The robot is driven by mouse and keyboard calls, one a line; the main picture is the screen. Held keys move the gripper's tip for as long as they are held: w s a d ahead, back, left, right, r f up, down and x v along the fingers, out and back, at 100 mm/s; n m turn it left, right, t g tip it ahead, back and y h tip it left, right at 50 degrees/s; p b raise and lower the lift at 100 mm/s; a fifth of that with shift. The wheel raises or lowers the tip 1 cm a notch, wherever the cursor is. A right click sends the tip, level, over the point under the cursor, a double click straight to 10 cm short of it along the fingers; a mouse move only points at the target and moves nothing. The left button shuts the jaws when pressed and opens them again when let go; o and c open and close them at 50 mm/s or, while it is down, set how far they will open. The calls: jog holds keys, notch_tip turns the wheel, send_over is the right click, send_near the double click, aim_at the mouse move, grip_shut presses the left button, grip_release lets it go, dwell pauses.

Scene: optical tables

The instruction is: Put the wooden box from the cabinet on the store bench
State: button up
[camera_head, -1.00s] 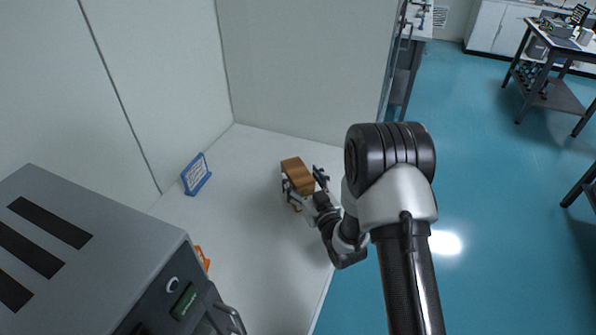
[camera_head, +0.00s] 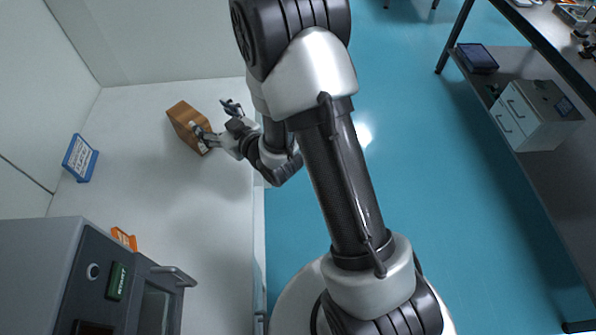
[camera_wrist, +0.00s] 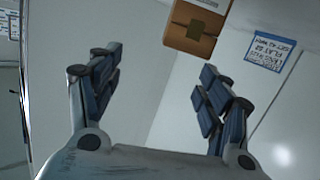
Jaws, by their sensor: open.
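The wooden box (camera_head: 187,126) is a brown block standing on the white cabinet floor (camera_head: 150,190), near the back wall. My gripper (camera_head: 216,119) is at its right side, with one finger overlapping the box's edge in the head view and the other apart from it. In the wrist view the box (camera_wrist: 197,28) is at the top, beyond my open fingers (camera_wrist: 158,80) and nearer the right one. Nothing is between the fingers. I cannot tell whether the left finger in the head view touches the box. I cannot tell which bench is the store bench.
A blue sign (camera_head: 80,158) stands left of the box. A grey machine (camera_head: 90,280) with a handle and an orange item (camera_head: 124,238) is at the lower left. At right is a dark-legged bench with a white drawer unit (camera_head: 525,112) on its lower shelf. Blue floor between is clear.

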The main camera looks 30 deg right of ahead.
jog(key=s+d+r+m+g+h, duration=0.2)
jog(key=s+d+r+g+h, duration=0.4)
jog(key=s+r, duration=0.4)
jog(key=s+r+m+g, duration=0.1)
jog(key=s+r+g, duration=0.1)
jog(key=s, duration=1)
jog(key=s+d+r+m+g, duration=0.1)
jog(key=s+r+g, duration=0.1)
jog(key=s, duration=1)
jog(key=shift+d+r+m+y, duration=0.2)
jog(key=shift+r+m+y, duration=0.2)
